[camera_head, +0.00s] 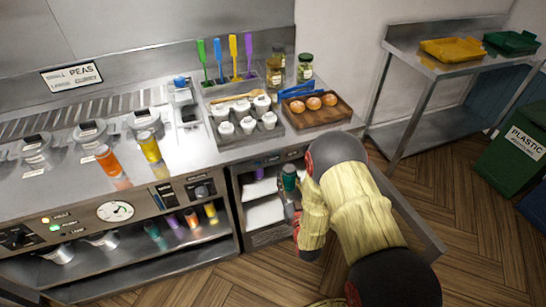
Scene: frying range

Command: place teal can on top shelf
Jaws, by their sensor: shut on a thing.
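The teal can (289,178) is upright in my gripper (291,192), which is shut on it. They are at the front of an open cabinet under the counter. The cabinet has a top shelf (262,189) and a lower shelf (266,213), both pale. A purple item (259,172) stands at the back left above the top shelf. My arm hides the right part of the cabinet, and I cannot tell whether the can touches a shelf.
The open cabinet door (415,222) stands out to the right, behind my arm. Above, the counter holds a tray of white cups (246,128) and a wooden tray of brown round items (340,111). An orange can (107,159) and a yellow can (149,146) stand at the left.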

